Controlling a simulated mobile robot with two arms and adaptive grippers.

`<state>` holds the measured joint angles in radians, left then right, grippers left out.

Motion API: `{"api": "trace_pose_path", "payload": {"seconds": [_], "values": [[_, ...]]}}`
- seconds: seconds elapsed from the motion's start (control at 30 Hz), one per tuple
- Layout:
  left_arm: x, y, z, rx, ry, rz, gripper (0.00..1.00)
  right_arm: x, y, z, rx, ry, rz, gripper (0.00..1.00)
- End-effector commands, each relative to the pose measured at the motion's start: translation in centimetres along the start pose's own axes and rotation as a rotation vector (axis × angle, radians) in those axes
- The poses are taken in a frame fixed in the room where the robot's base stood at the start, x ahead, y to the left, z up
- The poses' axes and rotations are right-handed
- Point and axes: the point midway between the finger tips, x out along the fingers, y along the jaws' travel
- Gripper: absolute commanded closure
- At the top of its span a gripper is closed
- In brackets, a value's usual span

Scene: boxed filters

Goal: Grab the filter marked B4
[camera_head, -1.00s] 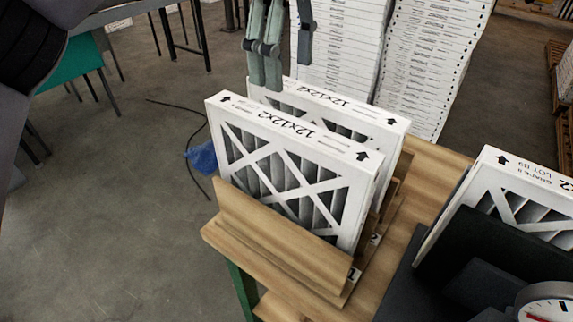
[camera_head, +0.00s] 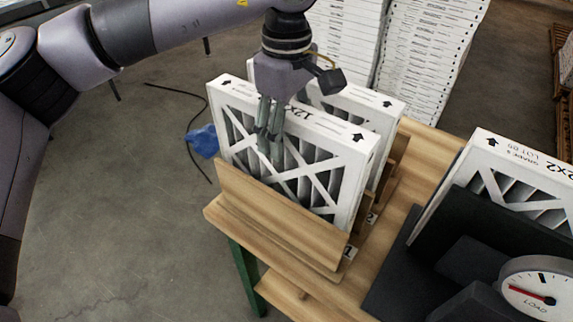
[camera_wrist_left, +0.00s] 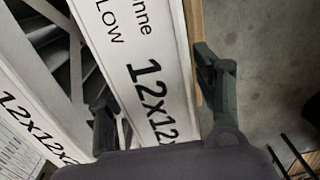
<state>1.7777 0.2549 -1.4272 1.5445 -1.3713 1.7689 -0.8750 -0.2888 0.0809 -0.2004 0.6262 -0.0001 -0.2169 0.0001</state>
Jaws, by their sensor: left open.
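Two white-framed filters stand upright in a wooden slotted rack (camera_head: 270,225), the front filter (camera_head: 345,180) and the back filter (camera_head: 388,103). Both carry 12x12x2 print; I cannot read a B4 mark on either. My left gripper (camera_head: 268,135) is open and points down at the front filter's top edge, hiding part of its print. In the left wrist view, the open fingers (camera_wrist_left: 158,105) lie on either side of the front filter's top edge (camera_wrist_left: 140,60), with the back filter (camera_wrist_left: 30,130) to the left. My right gripper is not in view.
Another white filter (camera_head: 490,150) stands at the right in a black holder (camera_head: 470,235) beside a round dial gauge (camera_head: 540,290). Tall stacks of white boxes (camera_head: 425,50) stand behind. A blue cloth-like item (camera_head: 203,140) and a dark cable lie on the floor.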

Motion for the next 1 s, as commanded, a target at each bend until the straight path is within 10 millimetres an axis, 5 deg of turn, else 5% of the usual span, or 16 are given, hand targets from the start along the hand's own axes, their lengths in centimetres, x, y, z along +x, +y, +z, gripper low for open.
{"api": "trace_pose_path", "payload": {"seconds": [0.2,0.43,1.0], "values": [[2.4,0.0,0.0,-0.001,0.0,0.0,0.39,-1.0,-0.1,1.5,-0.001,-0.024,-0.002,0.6],[2.6,0.0,0.0,-0.001,0.0,0.001,0.39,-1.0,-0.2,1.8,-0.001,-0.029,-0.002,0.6],[2.5,0.0,0.0,-0.001,0.0,0.001,0.77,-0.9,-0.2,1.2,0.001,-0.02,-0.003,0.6]]}}
